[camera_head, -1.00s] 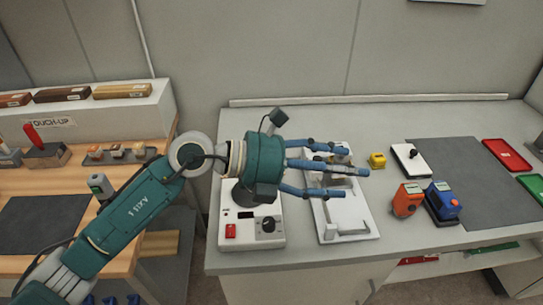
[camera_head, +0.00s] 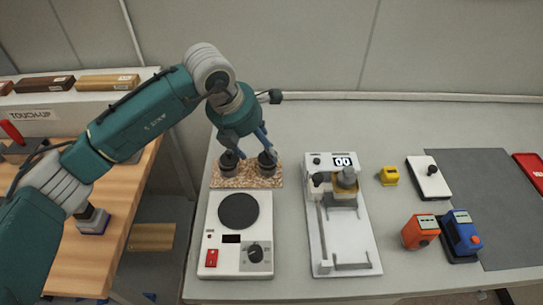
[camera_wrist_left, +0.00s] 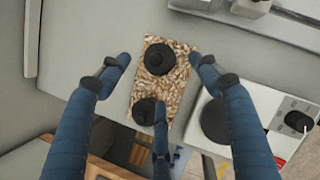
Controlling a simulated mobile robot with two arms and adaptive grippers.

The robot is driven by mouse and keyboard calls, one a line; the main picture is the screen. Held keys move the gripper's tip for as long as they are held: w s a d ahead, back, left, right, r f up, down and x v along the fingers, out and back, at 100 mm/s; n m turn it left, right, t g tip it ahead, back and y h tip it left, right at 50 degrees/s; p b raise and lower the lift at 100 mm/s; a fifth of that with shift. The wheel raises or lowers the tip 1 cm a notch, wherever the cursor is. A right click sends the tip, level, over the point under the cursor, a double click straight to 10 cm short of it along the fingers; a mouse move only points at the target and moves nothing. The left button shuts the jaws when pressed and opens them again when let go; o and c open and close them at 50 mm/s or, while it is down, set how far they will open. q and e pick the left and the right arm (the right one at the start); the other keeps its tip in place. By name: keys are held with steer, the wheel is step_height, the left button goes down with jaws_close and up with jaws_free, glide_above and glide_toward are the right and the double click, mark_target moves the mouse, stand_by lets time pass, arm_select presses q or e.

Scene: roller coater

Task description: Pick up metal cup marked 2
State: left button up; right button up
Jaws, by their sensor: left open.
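Two dark round lidded objects, possibly the metal cups, stand on a speckled cork mat: a left one (camera_head: 229,164) and a right one (camera_head: 268,163). From above, they show as black discs in the left wrist view, one higher (camera_wrist_left: 159,58) and one lower (camera_wrist_left: 146,111). No number is readable on either. My left gripper (camera_head: 247,150) is open, with its fingers pointing down over the mat and partly hiding the objects. In the left wrist view its blue fingers (camera_wrist_left: 160,78) spread around the upper disc, apparently empty. My right gripper is out of view.
A white hotplate-like device (camera_head: 236,205) stands in front of the cork mat (camera_head: 247,182). A white machine with a "00" display (camera_head: 330,220) is to its right.

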mark_target(265, 155)
arm_select(q)
steer(key=x, duration=0.2)
steer(key=shift+s+d+f+p, duration=0.1)
steer(key=shift+s+f+p, duration=0.05)
steer(key=shift+f+p, duration=0.3)
steer(key=shift+d+f, duration=0.1)
steer(key=shift+f, duration=0.15)
steer(key=p+x, duration=0.1)
steer(key=x, duration=0.1)
steer(key=p+x, duration=0.1)
steer(key=x, duration=0.1)
steer(key=shift+w+d+f+p, duration=0.15)
steer(key=shift+w+p, duration=0.15)
steer(key=shift+w, duration=0.15)
steer(key=shift+w+f, duration=0.1)
steer(key=shift+f, duration=0.15)
steer(key=shift+c, duration=1.1)
steer(key=c, duration=1.1)
steer(key=shift+c, duration=0.2)
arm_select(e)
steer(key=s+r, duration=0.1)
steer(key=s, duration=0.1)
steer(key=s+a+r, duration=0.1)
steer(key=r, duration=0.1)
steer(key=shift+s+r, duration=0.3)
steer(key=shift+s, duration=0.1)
